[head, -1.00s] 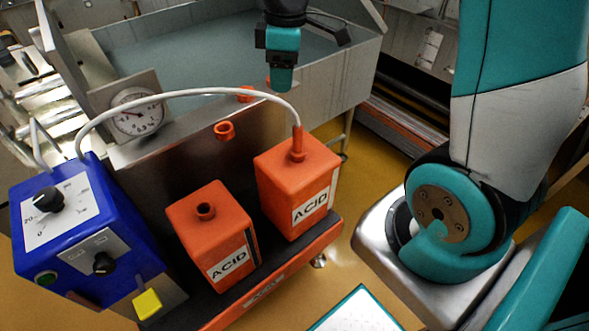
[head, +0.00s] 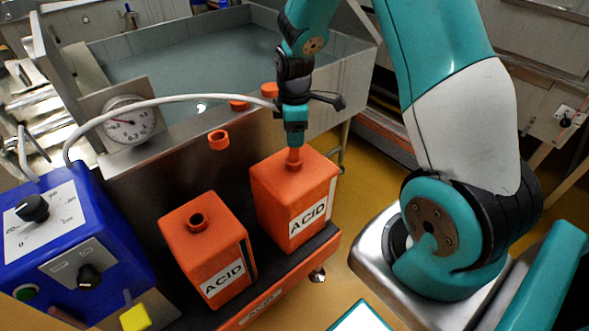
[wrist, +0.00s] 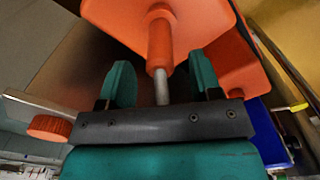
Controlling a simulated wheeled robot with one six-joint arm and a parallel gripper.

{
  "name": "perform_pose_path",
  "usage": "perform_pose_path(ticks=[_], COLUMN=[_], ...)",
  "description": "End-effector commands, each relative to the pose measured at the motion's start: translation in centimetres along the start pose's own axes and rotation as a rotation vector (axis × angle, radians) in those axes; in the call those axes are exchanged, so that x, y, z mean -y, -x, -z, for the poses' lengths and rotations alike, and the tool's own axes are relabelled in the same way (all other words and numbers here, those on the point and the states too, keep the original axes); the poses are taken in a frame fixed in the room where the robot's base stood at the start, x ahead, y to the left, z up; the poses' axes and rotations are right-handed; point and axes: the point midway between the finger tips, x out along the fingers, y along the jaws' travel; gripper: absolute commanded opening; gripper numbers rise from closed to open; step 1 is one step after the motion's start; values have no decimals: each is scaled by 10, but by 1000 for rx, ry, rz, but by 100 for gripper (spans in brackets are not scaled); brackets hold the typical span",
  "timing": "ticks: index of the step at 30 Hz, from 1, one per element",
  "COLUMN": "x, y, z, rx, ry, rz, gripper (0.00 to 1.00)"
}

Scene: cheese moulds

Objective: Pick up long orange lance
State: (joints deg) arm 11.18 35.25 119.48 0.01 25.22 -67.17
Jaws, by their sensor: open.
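The long orange lance (head: 294,157) stands upright in the opening of the right orange ACID canister (head: 277,200). The white hose (head: 170,101) runs to its top. My gripper (head: 294,138) is directly above and around the top of the lance, pointing down. In the wrist view, the lance (wrist: 160,42) and its grey upper end lie between the two teal fingers of my gripper (wrist: 160,64). The fingers are open, with a visible gap on each side of the lance. In the head view the gripper hides the lance's top.
A second ACID canister (head: 223,265) with an open neck stands to the left. A blue control box (head: 120,235) is at the far left. A gauge (head: 129,121) and several orange fittings (head: 218,140) are on the metal vat (head: 352,75) behind.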

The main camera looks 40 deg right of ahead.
Motion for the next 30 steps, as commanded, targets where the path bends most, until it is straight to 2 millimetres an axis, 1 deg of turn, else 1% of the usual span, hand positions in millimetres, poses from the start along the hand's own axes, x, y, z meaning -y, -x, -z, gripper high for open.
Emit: perform_pose_path(ticks=[3,6,9,17,18,20,21,23,24,25,30], x=[1,0,0,0,0,0,0,0,0,0,0], y=[-21,-36,-44,-46,-46,-46,-46,-46,-46,-46,-45], z=[1,1,1,2,2,2,2,2,2,2,2], rx=[2,1,1,0,0,0,0,0,0,0,0], ry=[0,0,0,0,0,0,0,0,0,0,0], rz=[5,4,2,0,0,0,0,1,1,1,0], gripper=[58,58,58,58,49,35,26,12,3,0,0])
